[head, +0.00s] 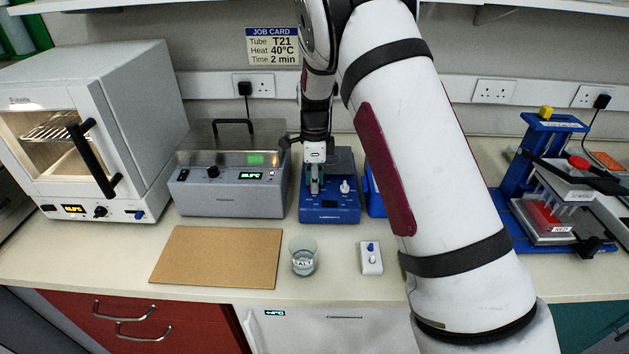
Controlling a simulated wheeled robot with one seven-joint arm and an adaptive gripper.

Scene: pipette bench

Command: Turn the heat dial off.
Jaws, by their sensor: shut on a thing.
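A blue bench unit (349,213) stands in the middle of the bench, with a small display on its front edge. A white knob (344,187) shows on the right of its top face. My gripper (314,188) points down over the left part of this top face, beside the white knob. It is shut on what appears to be the heat dial, which the fingers mostly hide. I cannot read the dial's setting.
A grey water bath (225,201) with a lit display stands close on the left. A white oven (100,130) is at far left. My arm hides the bench right of centre.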

